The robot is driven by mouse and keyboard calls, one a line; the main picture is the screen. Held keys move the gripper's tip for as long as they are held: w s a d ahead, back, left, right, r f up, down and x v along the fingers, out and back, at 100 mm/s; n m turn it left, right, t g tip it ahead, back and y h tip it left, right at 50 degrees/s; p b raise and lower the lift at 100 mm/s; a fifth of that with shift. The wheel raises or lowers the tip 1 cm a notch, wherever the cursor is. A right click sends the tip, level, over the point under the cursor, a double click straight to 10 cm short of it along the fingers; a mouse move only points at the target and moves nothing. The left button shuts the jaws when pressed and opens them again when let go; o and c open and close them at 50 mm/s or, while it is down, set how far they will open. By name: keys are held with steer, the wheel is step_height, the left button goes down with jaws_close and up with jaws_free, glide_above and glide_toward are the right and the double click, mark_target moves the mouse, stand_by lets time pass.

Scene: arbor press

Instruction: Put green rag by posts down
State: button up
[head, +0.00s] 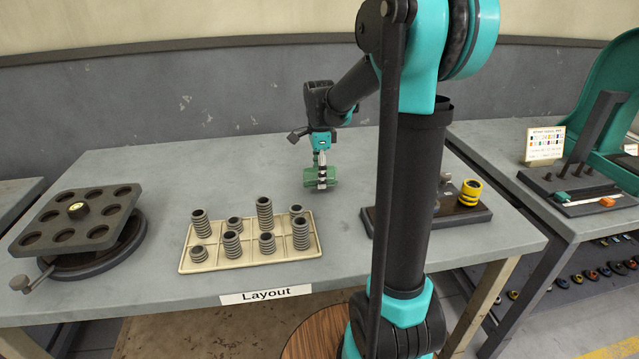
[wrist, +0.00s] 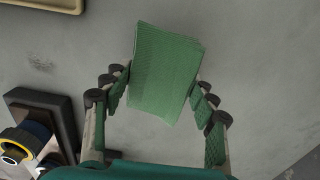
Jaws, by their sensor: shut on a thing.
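The green rag (wrist: 165,75) is a folded stack with several layered edges, seen in the wrist view between my fingers. My gripper (wrist: 158,97) is shut on it, with a finger pad at each side. In the head view my gripper (head: 320,176) points down at the back middle of the Layout table, with the green rag (head: 309,180) at its fingertips. I cannot tell whether the rag touches the table. The dark post board (head: 470,214) is right of the gripper, partly hidden by my arm. Yellow rings (head: 470,191) sit on one post.
A cream tray (head: 250,265) with several stacks of grey rings stands left of the gripper. A dark plate with holes (head: 78,222) is at the far left. The bare table (head: 345,215) between tray and post board is clear. A teal press (head: 612,100) stands on the right table.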

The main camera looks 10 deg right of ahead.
steer(key=shift+f, duration=1.6)
steer(key=o, duration=1.2)
steer(key=shift+f, duration=0.1)
step_height(320, 180, up, 12)
steer(key=shift+r, duration=0.15)
